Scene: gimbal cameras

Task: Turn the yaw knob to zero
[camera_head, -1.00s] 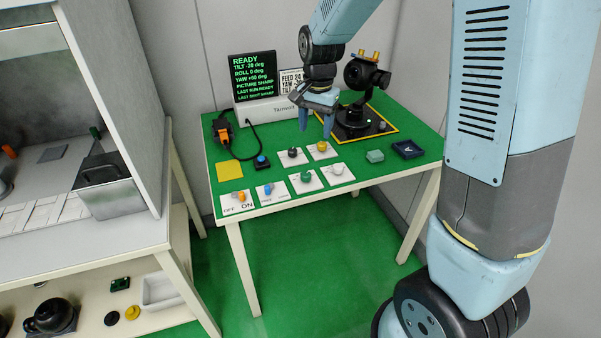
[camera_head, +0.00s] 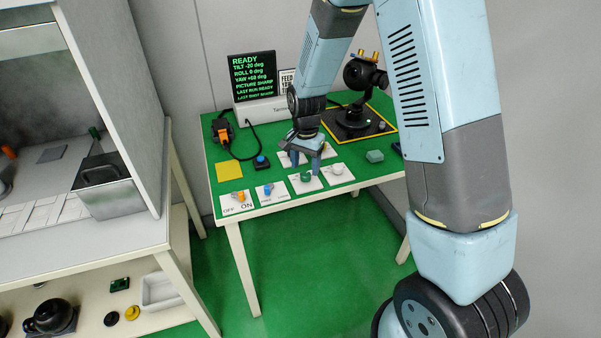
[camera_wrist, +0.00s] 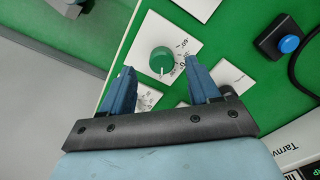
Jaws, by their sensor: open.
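A green knob (camera_head: 306,177) sits on a white card near the table's front edge. In the wrist view the green knob (camera_wrist: 162,60) shows degree marks around it. I cannot read its name, so I cannot tell for certain that it is the yaw knob. The screen (camera_head: 252,77) reads YAW +60 deg. My gripper (camera_head: 306,166) is open, pointing down just above the green knob. In the wrist view my gripper (camera_wrist: 160,76) has a finger on each side of the knob in the picture; contact is not visible.
A white knob (camera_head: 337,169) is to the right, a blue knob (camera_head: 267,189) and an orange switch (camera_head: 239,197) to the left. Cards behind are partly hidden by my gripper. A black gimbal camera (camera_head: 360,80) and a blue button (camera_head: 261,160) stand farther back.

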